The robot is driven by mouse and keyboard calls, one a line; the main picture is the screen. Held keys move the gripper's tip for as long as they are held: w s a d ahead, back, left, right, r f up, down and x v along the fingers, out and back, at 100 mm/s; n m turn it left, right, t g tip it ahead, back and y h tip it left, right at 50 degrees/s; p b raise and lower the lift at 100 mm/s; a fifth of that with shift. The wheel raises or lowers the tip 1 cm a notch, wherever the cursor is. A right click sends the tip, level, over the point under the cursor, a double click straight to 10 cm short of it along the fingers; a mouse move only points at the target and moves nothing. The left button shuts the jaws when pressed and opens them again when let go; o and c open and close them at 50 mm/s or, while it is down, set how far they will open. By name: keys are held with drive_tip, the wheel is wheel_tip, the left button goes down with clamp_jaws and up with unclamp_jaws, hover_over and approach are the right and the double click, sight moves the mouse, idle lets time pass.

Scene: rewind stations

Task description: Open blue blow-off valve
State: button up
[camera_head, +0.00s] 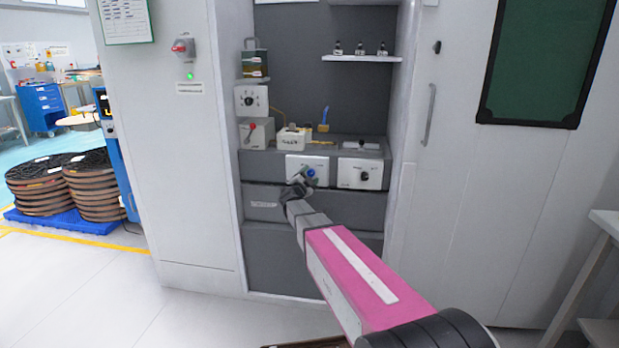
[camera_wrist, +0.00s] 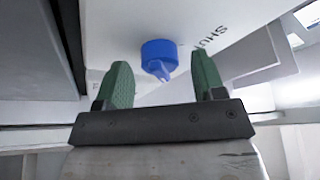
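The blue valve knob (camera_wrist: 159,58) sits on a white panel (camera_wrist: 205,25) with partly visible dark lettering, seen from below in the wrist view. In the head view the blue knob (camera_head: 311,172) shows on the white box on the cabinet's lower ledge. My gripper (camera_wrist: 158,85) is open, with its two green fingers apart. The knob appears between and just beyond the fingertips, and nothing is held. In the head view my gripper (camera_head: 299,184) is right in front of the box, at the knob's lower left. I cannot tell whether a finger touches the knob.
A white box with a black knob (camera_head: 364,176) is close on the right. A box with a red lever (camera_head: 252,131) and a dial box (camera_head: 250,101) stand at the left. The cabinet's side walls flank the recess. A door handle (camera_head: 430,115) is further right.

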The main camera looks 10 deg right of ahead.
drive_tip(key=shift+s, duration=0.1)
drive_tip(key=v, duration=1)
drive_tip(key=shift+s+a, duration=0.2)
drive_tip(key=shift+f+n+y, duration=0.1)
drive_tip(key=shift+n+y, duration=0.2)
drive_tip(key=s+a+f+n+g+y, duration=0.3)
drive_tip(key=s+f+n+g+y, duration=0.45)
drive_tip(key=f+n+y, duration=0.6)
drive_tip(key=s+d+f+n+g, duration=0.1)
drive_tip(key=s+d+g, duration=0.2)
drive_tip(key=s, duration=0.4)
drive_tip(key=s+d+f+n+g+h, duration=0.1)
drive_tip(key=s+d+f+g, duration=0.1)
drive_tip(key=s, duration=0.5)
drive_tip(key=s+d+f+n+g+h, duration=0.1)
drive_tip(key=s+d+f+n+g, duration=0.1)
drive_tip(key=s+d+g, duration=0.2)
drive_tip(key=s, duration=0.3)
drive_tip(key=shift+d, duration=0.25)
